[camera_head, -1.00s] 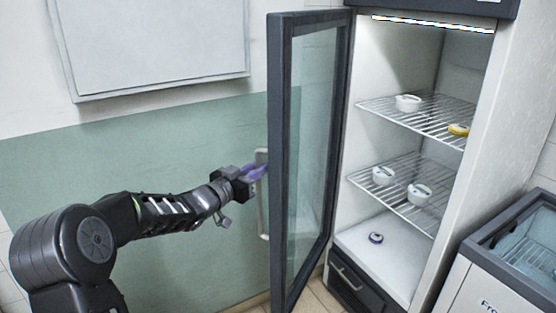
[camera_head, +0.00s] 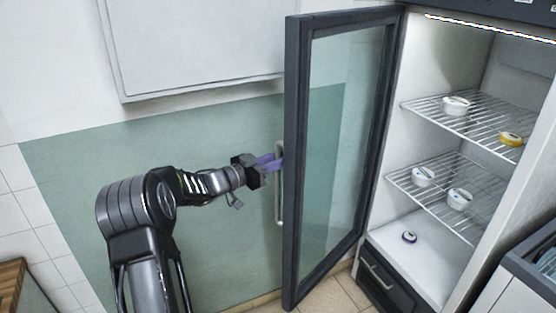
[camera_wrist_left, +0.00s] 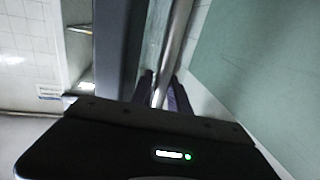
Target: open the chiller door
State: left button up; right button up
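The chiller door (camera_head: 338,150), dark-framed with a glass pane, stands wide open, swung out to the left of the cabinet (camera_head: 425,60). Its pale vertical bar handle (camera_head: 279,205) is on the door's outer face near the free edge. My left gripper (camera_head: 270,162), with purple fingers, is at the upper part of the handle. In the left wrist view the fingers (camera_wrist_left: 162,92) lie on both sides of the handle bar (camera_wrist_left: 174,35) and appear closed on it; the exact contact is dark. My right gripper is in neither view.
Wire shelves (camera_head: 472,122) inside hold white jars (camera_head: 456,105) and a yellow-topped one (camera_head: 511,139); a small jar (camera_head: 409,237) stands on the cabinet floor. A freezer chest (camera_head: 530,268) is at the lower right. The green-and-white wall (camera_head: 240,235) is behind the door and my arm.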

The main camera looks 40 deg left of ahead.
pick_arm(q)
jog(key=shift+o, duration=0.2)
jog(key=b+v, duration=0.2)
jog(key=v, duration=0.5)
jog(key=shift+s, duration=0.35)
jog(key=shift+a, duration=0.15)
